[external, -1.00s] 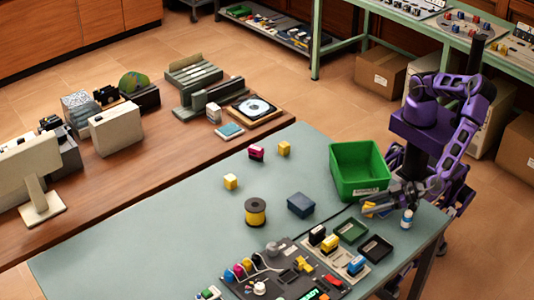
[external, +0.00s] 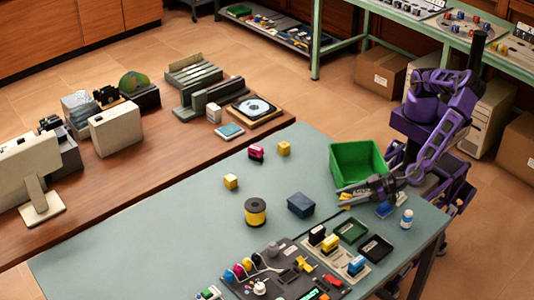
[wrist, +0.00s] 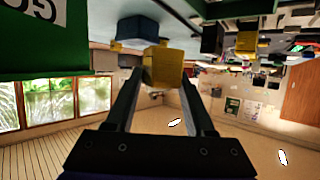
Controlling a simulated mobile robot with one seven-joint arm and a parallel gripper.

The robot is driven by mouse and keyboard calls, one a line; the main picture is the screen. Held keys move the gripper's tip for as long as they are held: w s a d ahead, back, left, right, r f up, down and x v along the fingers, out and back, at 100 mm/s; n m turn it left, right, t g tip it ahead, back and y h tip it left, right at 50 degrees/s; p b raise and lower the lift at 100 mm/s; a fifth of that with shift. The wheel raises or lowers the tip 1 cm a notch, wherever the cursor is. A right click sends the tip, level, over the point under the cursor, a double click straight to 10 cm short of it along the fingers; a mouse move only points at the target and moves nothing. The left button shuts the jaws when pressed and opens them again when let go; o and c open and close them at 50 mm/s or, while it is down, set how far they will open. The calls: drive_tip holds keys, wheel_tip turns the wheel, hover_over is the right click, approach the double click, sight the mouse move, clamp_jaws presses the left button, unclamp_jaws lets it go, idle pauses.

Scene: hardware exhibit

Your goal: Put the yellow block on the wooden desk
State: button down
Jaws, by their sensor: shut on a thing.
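My gripper (wrist: 160,85) is shut on a yellow block (wrist: 162,67), which sits between the fingertips in the wrist view. In the external view my gripper (external: 348,199) is over the green-grey table, in front of the green bin; only a sliver of the held block shows there. Two other yellow blocks stand on this table, one near its middle (external: 230,182) and one farther back (external: 284,148). The wooden desk (external: 150,187) is on the left, beyond the table, with a bare stretch along its near side.
The green bin (external: 357,160) is close beside my gripper. A dark blue box (external: 300,205), a yellow spool (external: 255,212) and a pink block (external: 256,153) stand on the table. A disc drive (external: 254,107) and monitor (external: 35,180) occupy the desk.

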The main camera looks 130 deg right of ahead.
drive_tip(key=w+d+r+n+p, duration=0.1)
drive_tip(key=w+d+p, duration=0.1)
drive_tip(key=w+d, duration=1.65)
drive_tip(key=s+d+r+n+t+y+b, duration=0.1)
drive_tip(key=s+d, duration=0.2)
drive_tip(key=d, duration=1.1)
drive_tip(key=s+d+r+n+t+y+b, duration=0.1)
drive_tip(key=s+d, duration=0.3)
drive_tip(key=d, duration=1)
drive_tip(key=s+d+r+n+y+b, duration=0.1)
drive_tip(key=s+d, duration=0.2)
drive_tip(key=d, duration=1.1)
drive_tip(key=shift+y, duration=0.3)
drive_tip(key=f, duration=0.2)
drive_tip(key=f+b, duration=0.1)
drive_tip(key=f, duration=0.3)
drive_tip(key=shift+s, duration=0.3)
drive_tip(key=shift+f+b, duration=0.8)
drive_tip(key=shift+f, duration=1.45)
drive_tip(key=shift+c, duration=1.3)
unclamp_jaws()
drive_tip(key=shift+f, duration=0.1)
